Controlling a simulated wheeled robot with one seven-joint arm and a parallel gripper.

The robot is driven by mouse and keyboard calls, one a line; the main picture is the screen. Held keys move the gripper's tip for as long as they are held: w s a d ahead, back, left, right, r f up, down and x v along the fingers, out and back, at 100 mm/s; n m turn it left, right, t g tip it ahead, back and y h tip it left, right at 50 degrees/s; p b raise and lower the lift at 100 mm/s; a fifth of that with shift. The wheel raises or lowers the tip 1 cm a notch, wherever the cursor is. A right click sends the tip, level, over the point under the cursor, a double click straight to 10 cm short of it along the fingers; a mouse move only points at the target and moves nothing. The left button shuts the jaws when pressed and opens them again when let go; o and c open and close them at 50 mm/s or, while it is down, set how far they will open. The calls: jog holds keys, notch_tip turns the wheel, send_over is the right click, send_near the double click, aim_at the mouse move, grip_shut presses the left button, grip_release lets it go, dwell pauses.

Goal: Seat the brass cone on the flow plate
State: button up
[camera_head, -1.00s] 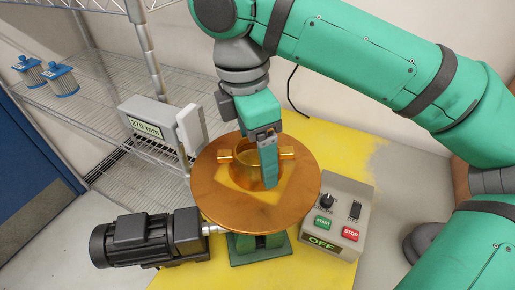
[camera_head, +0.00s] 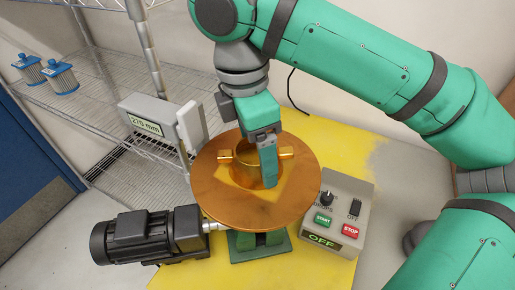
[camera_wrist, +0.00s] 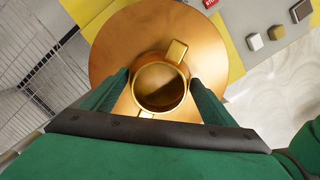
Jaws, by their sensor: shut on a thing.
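The brass cone (camera_head: 243,172) is a shiny gold, cup-like piece with an open mouth and side lugs. My gripper (camera_head: 265,160) is shut on it, one green finger showing on its right side. In the wrist view the cone (camera_wrist: 160,88) sits between both green fingers of my gripper (camera_wrist: 161,82), its round mouth facing the camera. The flow plate (camera_head: 222,203) is a wide copper disc under the cone, also seen in the wrist view (camera_wrist: 110,52). The cone is over the plate's middle; its lower edge is hidden, so I cannot tell whether it touches.
A black motor (camera_head: 150,236) stands left of the plate. A control box (camera_head: 340,213) with START, STOP and an OFF display is at right. A sensor box with a millimetre display (camera_head: 147,126) is behind left, near a wire shelf (camera_head: 100,100) holding blue-capped parts (camera_head: 61,77).

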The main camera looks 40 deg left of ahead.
jog(key=shift+f, duration=0.1)
dwell(0.4)
jog(key=o, duration=1.5)
jog(key=shift+r, duration=2.55)
jog(key=shift+s, duration=0.1)
